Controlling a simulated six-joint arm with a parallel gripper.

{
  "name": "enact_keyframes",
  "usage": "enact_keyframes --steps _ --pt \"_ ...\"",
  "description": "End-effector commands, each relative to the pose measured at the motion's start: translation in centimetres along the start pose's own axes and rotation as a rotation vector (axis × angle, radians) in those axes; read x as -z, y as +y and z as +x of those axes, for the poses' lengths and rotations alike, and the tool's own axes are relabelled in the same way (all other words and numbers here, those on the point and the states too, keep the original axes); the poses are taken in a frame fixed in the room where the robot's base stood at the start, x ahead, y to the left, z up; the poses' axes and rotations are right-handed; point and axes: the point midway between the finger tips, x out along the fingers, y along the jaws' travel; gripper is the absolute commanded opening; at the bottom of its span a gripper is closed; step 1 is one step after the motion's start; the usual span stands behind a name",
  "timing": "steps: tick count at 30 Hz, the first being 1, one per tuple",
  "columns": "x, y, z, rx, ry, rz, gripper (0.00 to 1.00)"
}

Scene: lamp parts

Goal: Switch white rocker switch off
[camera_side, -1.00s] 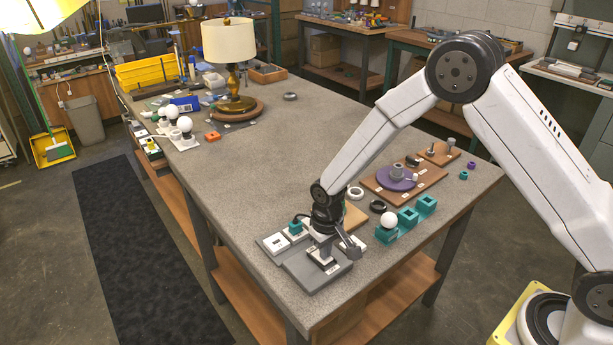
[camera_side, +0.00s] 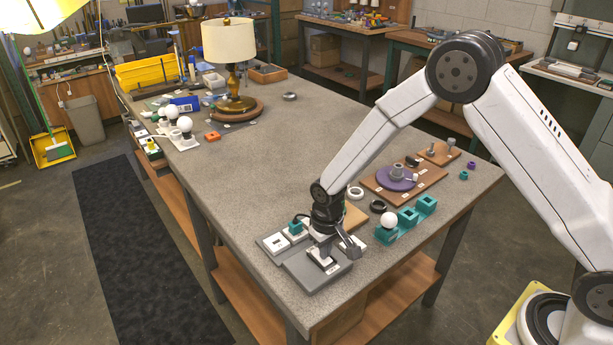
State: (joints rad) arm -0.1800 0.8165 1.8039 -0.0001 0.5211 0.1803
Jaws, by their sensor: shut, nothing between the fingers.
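My gripper (camera_side: 325,256) points down over the grey sloped base (camera_side: 305,281) at the near corner of the bench. Its fingers are shut and empty. A white switch plate (camera_side: 329,265) shows on that base right below the fingertips. The fingers hide part of the plate, so I cannot tell whether they touch it or which way its rocker is tilted. Another white plate with a small dark mark (camera_side: 276,243) sits on a grey panel just left of my gripper. From this view I cannot tell for sure which plate carries the white rocker switch.
A teal part (camera_side: 296,227) stands close behind my gripper at left. A white ball (camera_side: 389,220) sits in teal holders to the right, near a brown board with a purple disc (camera_side: 396,179). A lamp (camera_side: 229,45) stands at the back. The bench middle is clear.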

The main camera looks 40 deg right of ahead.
Motion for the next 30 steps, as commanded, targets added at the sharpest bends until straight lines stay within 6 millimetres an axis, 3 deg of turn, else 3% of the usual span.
enact_keyframes --steps 30 --pt "0.0 0.0 -5.8 0.000 0.001 0.000 0.00"
